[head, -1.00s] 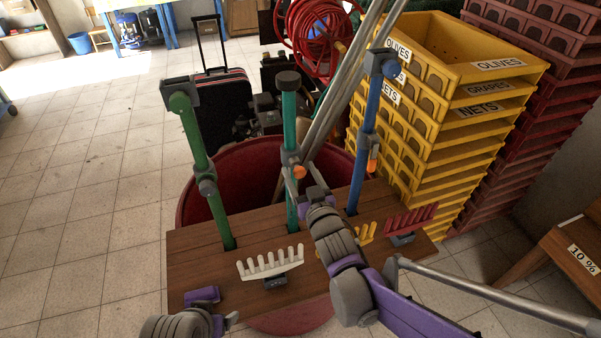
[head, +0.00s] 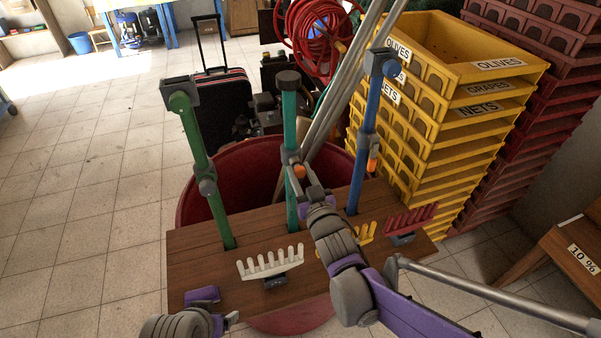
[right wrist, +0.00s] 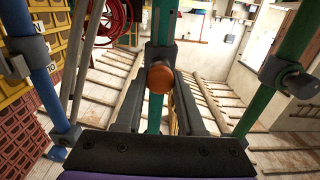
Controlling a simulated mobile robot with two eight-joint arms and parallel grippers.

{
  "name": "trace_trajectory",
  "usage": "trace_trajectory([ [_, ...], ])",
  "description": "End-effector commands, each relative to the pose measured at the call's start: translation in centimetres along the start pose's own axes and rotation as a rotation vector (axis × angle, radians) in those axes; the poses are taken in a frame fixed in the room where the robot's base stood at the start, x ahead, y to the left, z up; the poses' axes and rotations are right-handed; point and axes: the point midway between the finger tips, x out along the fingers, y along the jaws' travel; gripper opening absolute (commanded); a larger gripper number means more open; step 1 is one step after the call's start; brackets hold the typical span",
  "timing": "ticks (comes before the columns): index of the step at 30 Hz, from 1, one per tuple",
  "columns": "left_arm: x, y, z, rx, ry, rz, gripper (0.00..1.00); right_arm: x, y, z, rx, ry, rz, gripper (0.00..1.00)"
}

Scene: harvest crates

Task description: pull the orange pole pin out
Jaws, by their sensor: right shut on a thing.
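The orange pole pin (head: 299,171) sits at the grey collar on the middle teal pole (head: 290,120). In the right wrist view the pin's round orange head (right wrist: 160,78) faces the camera in front of the pole, between the dark fingers. My right gripper (head: 297,170) is shut on this pin at the collar; the exact finger contact is small in the head view. My left gripper (head: 226,312) shows only partly at the lower left, near the plank's front edge, away from the poles; its jaws are not clear.
A green pole (head: 192,140) and a blue pole (head: 368,135) flank the teal one on a wooden plank (head: 205,252) across a red tub (head: 235,165). White (head: 271,262) and red (head: 411,219) combs lie on the plank. Yellow crates (head: 440,130) stand behind right.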

Motion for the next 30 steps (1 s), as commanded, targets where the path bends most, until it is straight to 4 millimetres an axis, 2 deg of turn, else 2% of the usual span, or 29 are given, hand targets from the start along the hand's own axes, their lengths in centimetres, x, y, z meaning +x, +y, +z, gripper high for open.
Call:
trace_trajectory([
  [23, 0.0, 0.0, 0.0, 0.000, 0.000, 0.000, 0.79, 0.0, 0.0, 0.0, 0.000, 0.000, 0.000, 0.00],
  [30, 0.3, 0.0, 0.2, 0.000, -0.002, 0.000, 0.79, -1.8, 0.0, 0.1, 0.000, -0.001, 0.000, 0.00],
])
